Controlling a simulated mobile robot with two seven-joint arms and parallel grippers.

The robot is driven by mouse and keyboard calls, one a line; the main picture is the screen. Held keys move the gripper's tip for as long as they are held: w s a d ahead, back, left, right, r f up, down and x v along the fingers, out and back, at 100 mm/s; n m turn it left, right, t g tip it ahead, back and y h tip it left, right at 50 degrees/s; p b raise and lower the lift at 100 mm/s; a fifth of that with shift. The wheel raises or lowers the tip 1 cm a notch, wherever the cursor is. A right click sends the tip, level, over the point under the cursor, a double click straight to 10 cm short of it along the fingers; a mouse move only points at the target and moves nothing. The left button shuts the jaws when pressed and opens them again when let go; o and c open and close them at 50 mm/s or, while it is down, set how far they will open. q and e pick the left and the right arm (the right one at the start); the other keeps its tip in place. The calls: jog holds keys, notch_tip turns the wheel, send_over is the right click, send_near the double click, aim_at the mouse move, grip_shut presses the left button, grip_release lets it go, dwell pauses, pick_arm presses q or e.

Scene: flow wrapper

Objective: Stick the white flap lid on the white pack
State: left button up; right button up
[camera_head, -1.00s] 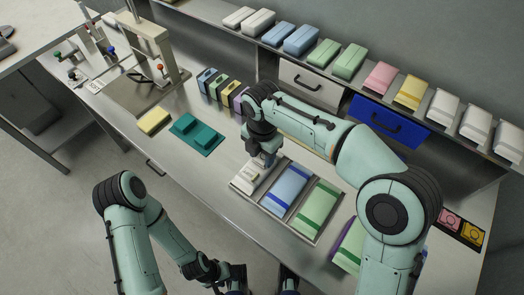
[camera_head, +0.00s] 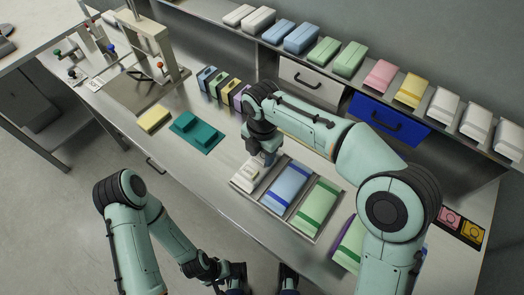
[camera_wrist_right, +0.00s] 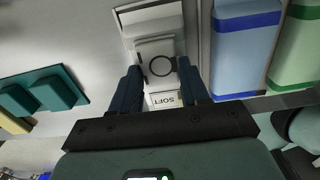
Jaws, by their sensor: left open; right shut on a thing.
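The white pack (camera_head: 243,179) lies in the left compartment of the metal tray (camera_head: 318,240). In the right wrist view the pack (camera_wrist_right: 150,27) shows below my gripper, with a "SOFT" label (camera_wrist_right: 167,99). My right gripper (camera_wrist_right: 160,78) is shut on the white flap lid (camera_wrist_right: 159,66), which bears a dark ring. The lid is over the pack; I cannot tell whether they touch. In the head view my right gripper (camera_head: 266,161) is at the pack's upper end and partly hides it. My left gripper (camera_head: 262,279) is open at the bottom edge, away from the tray.
A blue pack (camera_head: 287,187) and a green pack (camera_head: 318,206) fill the other tray compartments. A teal block on a plate (camera_head: 194,132) and a yellow pack (camera_head: 153,120) lie to the left. Several coloured lid holders (camera_head: 218,87) stand behind. A shelf of packs runs along the back.

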jog(key=shift+f, duration=0.1)
jog(key=o, duration=1.1)
notch_tip(320, 180, up, 14)
jog(key=p, duration=0.3)
jog(key=shift+f, duration=0.25)
